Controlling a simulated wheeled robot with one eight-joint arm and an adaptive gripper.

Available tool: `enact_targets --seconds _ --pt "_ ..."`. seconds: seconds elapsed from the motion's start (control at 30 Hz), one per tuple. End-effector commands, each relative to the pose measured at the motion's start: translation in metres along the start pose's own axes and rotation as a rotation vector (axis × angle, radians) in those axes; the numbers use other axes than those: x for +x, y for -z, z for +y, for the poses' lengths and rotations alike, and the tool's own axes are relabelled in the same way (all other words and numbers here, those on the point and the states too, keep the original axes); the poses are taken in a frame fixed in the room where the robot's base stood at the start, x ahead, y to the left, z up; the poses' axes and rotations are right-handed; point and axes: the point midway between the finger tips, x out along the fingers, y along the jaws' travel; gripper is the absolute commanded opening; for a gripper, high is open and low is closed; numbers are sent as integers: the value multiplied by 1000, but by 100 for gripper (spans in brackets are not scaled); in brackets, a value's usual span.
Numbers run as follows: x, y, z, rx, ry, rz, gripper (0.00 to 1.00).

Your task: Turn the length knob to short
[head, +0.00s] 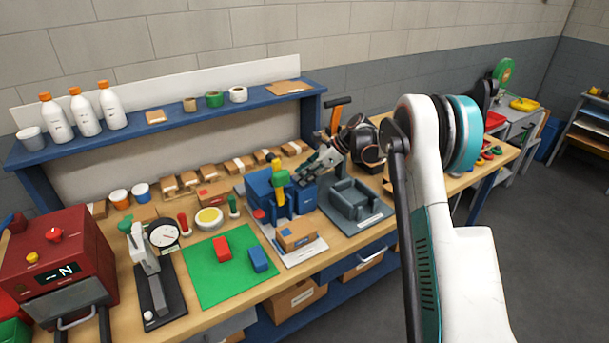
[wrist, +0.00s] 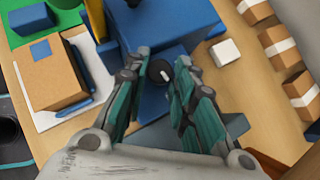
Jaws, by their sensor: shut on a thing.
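The black length knob (wrist: 159,70), with a pale mark on its face, sits on the side of the blue stacker (wrist: 175,22). My gripper (wrist: 163,66) has its green-padded fingers on either side of the knob and is shut on it. In the head view, my gripper (head: 326,157) reaches the right side of the blue stacker (head: 258,186). The knob is hidden there behind the gripper and stacker. I cannot read any setting label around it.
A cardboard box (head: 297,234) lies on the white plate in front of the stacker. A grey fixture (head: 355,204) stands close on the right. Several small cartons line the back of the bench. A green mat (head: 205,275) with red and blue blocks lies left.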

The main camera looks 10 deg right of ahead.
Motion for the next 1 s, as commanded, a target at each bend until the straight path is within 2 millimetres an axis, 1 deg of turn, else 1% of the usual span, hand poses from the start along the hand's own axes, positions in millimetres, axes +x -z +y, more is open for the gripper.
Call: enact_targets --seconds 0.2,0.5,0.53,0.6,0.9,1.0 --pt "0 0 -3 -84 -82 -1 0" --pt "0 0 -2 -90 -89 -2 0" --pt "0 0 -2 -90 -89 -2 28" --pt "0 0 -2 -90 -89 -2 44" --pt "0 0 -2 -90 -89 -2 44" --pt "-4 0 -3 -89 -88 -2 44"
